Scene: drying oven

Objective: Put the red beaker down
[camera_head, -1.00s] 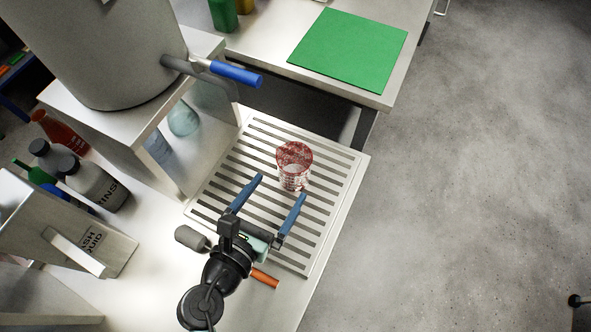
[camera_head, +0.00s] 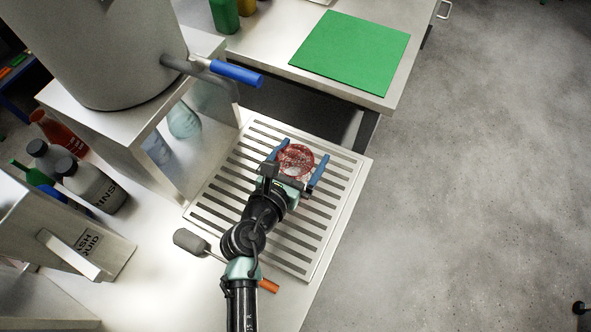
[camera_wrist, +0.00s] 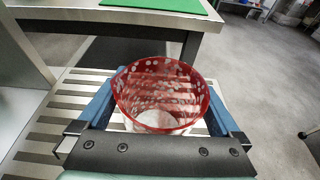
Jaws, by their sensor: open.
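The red beaker (camera_head: 296,159) stands upright on the slatted metal rack (camera_head: 213,201). In the wrist view the beaker (camera_wrist: 160,92) is see-through red with pale spots and a white base. My gripper (camera_head: 300,163) is open, with one blue finger on each side of the beaker. The wrist view shows the fingers around it, and I cannot tell whether either touches it. The gripper's palm bar hides the beaker's lowest near part.
A large grey tank (camera_head: 100,50) with a blue-handled tap (camera_head: 236,73) stands at the upper left. Bottles (camera_head: 92,183) stand at the left. A green mat (camera_head: 350,54) lies on the far table. A brush-like tool (camera_head: 190,241) lies near the rack's front left.

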